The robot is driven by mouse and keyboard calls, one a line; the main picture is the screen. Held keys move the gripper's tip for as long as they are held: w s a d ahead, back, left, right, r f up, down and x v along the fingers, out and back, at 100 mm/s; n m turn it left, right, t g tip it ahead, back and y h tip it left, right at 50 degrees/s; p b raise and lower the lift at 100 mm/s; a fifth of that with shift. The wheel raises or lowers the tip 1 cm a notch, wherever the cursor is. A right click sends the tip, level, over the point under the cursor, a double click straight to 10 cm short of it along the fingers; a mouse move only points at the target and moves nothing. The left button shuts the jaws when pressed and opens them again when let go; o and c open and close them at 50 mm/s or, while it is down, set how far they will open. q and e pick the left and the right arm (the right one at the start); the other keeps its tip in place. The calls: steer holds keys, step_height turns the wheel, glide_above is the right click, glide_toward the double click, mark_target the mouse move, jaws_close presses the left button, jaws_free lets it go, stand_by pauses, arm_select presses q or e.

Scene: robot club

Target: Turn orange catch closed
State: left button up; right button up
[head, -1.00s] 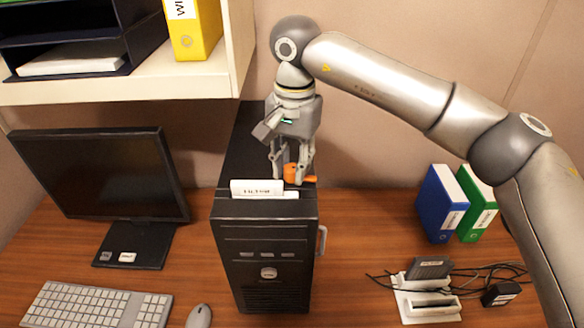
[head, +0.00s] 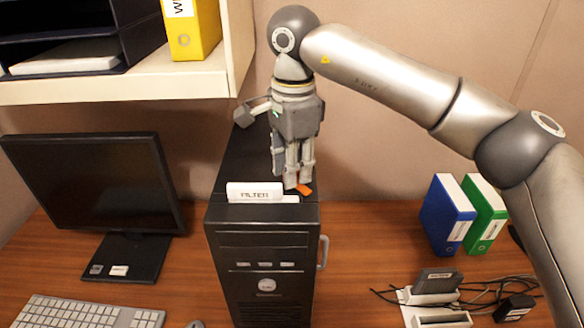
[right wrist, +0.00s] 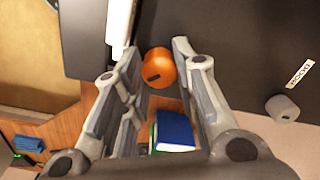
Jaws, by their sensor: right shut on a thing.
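The orange catch (head: 304,189) sits on top of the black computer tower (head: 262,250), towards its front right. My right gripper (head: 291,183) points down at it and its fingers cover most of it. In the right wrist view the round orange catch (right wrist: 157,68), with a dark slot on its face, lies between the fingertips of my right gripper (right wrist: 156,55). The gripper is shut on it. My left gripper is not in view.
A white label plate (head: 255,192) stands on the tower beside the fingers. A monitor (head: 92,190) is left. Blue (head: 442,215) and green (head: 484,215) binders and a white dock with cables (head: 437,295) are right. A shelf (head: 150,85) overhangs at upper left.

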steer(key=shift+r, duration=0.1)
stand_by(0.4)
steer(key=o, duration=1)
steer(key=shift+o, duration=0.2)
step_height(320, 180, up, 12)
steer(key=shift+s+d, duration=0.1)
